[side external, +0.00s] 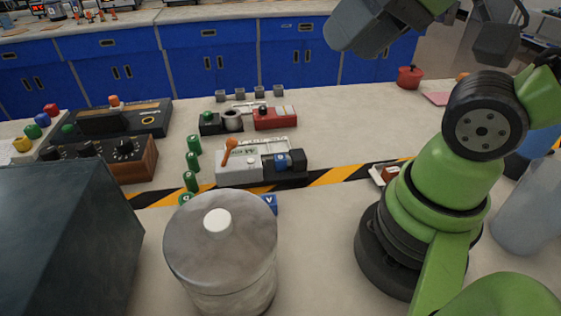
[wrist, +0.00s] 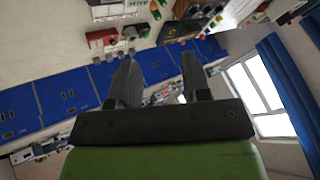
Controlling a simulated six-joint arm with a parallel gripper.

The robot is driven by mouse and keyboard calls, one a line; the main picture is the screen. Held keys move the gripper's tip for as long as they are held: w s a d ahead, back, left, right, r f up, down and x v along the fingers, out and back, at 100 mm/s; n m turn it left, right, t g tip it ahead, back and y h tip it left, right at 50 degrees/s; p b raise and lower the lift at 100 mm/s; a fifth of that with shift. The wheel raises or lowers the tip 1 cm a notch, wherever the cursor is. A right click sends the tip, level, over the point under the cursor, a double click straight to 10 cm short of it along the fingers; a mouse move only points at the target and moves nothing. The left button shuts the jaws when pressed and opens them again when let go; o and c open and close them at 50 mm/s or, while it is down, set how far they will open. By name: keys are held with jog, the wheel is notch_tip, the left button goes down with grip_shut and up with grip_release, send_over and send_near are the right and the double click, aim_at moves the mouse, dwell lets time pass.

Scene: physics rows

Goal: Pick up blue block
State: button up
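A blue block (side external: 269,203) with a white mark on its face sits on the bench in the side external view. It is just behind the right edge of a grey lidded canister, which hides part of it. My gripper (wrist: 158,60) shows in the wrist view with its two dark fingers apart and nothing between them. In the side external view my arm rises at the right, and the fingertips are not visible there. I cannot make out the blue block in the wrist view.
The lidded canister (side external: 215,260) stands at the front, with a large dark box (side external: 65,240) to its left. Green cylinders (side external: 193,160) and a grey device with an orange lever (side external: 240,170) stand behind. A clear container (side external: 525,210) is at right. Bench between canister and arm is mostly clear.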

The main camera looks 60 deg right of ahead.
jog(key=shift+o, duration=0.8)
